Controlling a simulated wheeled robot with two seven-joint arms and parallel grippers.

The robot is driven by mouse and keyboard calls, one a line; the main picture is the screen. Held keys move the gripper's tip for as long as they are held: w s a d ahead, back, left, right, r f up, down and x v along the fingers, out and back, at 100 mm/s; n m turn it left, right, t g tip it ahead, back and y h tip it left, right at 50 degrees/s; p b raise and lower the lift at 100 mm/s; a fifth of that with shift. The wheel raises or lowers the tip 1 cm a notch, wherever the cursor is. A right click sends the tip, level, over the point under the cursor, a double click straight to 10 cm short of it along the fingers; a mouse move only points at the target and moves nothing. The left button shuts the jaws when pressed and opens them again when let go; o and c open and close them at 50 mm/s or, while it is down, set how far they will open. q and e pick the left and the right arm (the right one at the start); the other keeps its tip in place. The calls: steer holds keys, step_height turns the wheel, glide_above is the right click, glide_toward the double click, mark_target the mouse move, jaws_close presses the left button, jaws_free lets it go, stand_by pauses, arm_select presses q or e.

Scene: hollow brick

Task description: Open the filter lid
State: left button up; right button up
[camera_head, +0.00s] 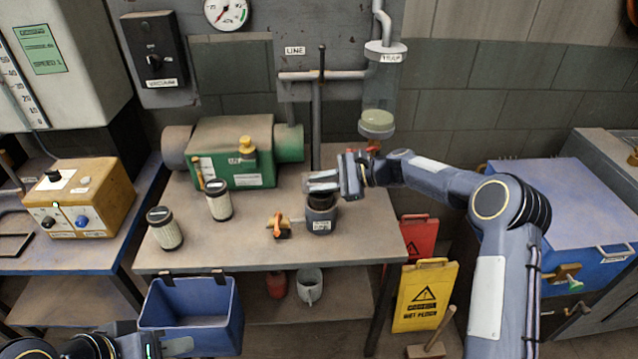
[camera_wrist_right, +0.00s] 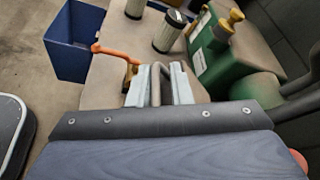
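The filter housing (camera_head: 320,222) is a grey labelled pot at the table's right front, with a dark brown top (camera_head: 321,201). My right gripper (camera_head: 323,182) is directly above it, fingers pointing left in the head view. A gap seems to show beside the bar; contact is unclear. My left gripper (camera_head: 178,346) shows only partly at the bottom edge, below the blue bin, and its fingers are unclear.
An orange-handled valve (camera_head: 279,225) sits just left of the housing. Two filter cartridges (camera_head: 218,200) stand farther left, before a green pump (camera_head: 232,150). A clear trap (camera_head: 379,100) hangs behind right. A blue bin (camera_head: 192,312) hangs at the table front.

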steer(key=b+v, duration=0.1)
steer(key=v, duration=0.6)
steer(key=shift+d, duration=0.15)
